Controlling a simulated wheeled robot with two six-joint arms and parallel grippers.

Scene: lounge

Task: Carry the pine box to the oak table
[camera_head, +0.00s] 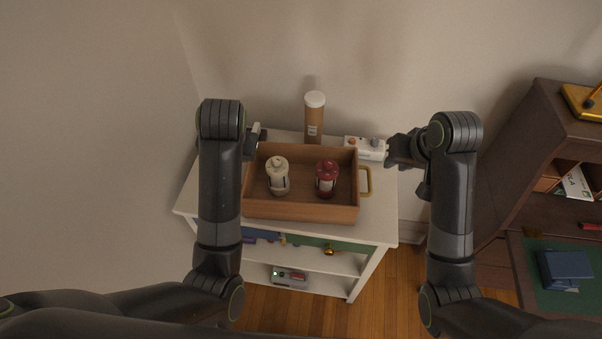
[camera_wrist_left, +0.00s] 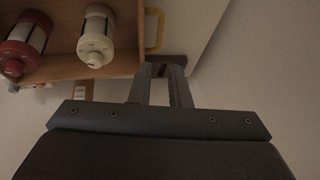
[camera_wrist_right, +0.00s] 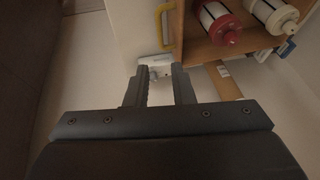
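The pine box (camera_head: 300,211) is an open wooden tray on a white shelf unit (camera_head: 378,222). A cream canister (camera_head: 278,178) and a red canister (camera_head: 327,178) stand inside it. Its yellow right handle (camera_head: 366,181) shows; the left handle (camera_wrist_left: 154,30) shows in the left wrist view but is hidden behind my arm in the head view. My left gripper (camera_wrist_left: 162,72) is open and empty, near the left handle but apart from it. My right gripper (camera_wrist_right: 158,72) is open and empty, behind and right of the right handle. I cannot identify an oak table.
A tall brown cylinder with a white lid (camera_head: 314,117) stands behind the box. A white device with knobs (camera_head: 365,148) sits near my right gripper. A dark wooden desk (camera_head: 510,226) with shelves stands at the right. Wood floor (camera_head: 395,295) shows between, and walls are close behind and left.

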